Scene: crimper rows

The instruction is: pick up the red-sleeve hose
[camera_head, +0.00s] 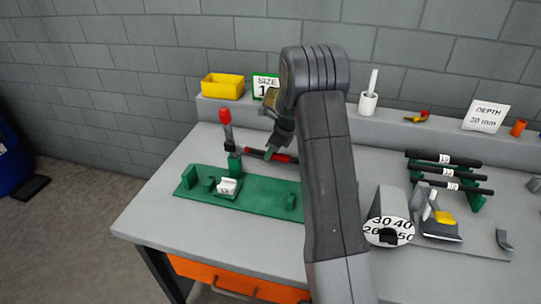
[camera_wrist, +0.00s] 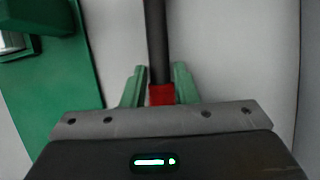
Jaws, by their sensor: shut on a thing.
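The red-sleeve hose (camera_head: 285,158) is a thin black hose with red bands, behind the green crimping fixture (camera_head: 255,201) in the head view. In the wrist view the black hose (camera_wrist: 155,40) runs up the picture from a red sleeve (camera_wrist: 161,95). My gripper (camera_head: 268,151) comes down on the hose in the head view. In the wrist view the green fingers of my gripper (camera_wrist: 158,76) are on both sides of the hose, shut on it near the red sleeve. I cannot tell whether the hose is clear of the bench. My arm hides part of the fixture.
The fixture's upright lever has a red knob (camera_head: 225,115). A rack with several black hoses (camera_head: 445,172) and a numbered dial (camera_head: 388,231) are on the right. A yellow bin (camera_head: 222,86) and a white cup (camera_head: 368,103) stand on the back ledge. The bench's left front is clear.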

